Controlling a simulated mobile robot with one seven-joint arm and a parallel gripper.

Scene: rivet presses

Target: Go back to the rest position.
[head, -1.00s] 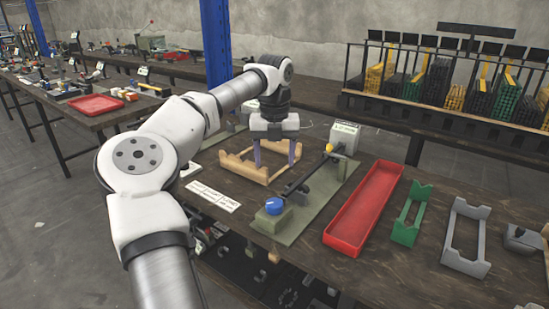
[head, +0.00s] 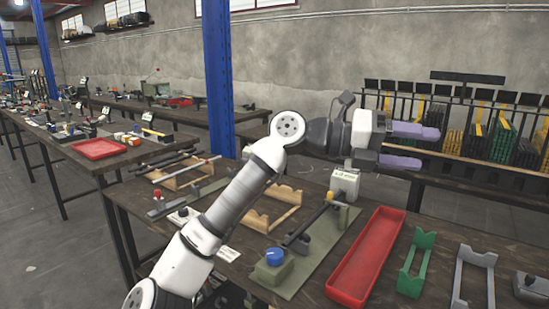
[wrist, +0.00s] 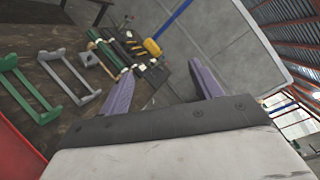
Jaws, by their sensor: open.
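My gripper (head: 405,146) is raised well above the bench in the head view, pointing to the right. Its two purple fingers are apart with nothing between them. The wrist view also shows the spread fingers (wrist: 160,90), empty, with the wall and part of a bench beyond. My arm reaches up from the lower left and bends at a high elbow.
Below on the bench (head: 320,205) are a wooden cradle (head: 285,207), a press fixture with a blue knob (head: 275,257), a red tray (head: 366,257), a green stand (head: 415,262) and a grey stand (head: 474,275). The air around the gripper looks clear.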

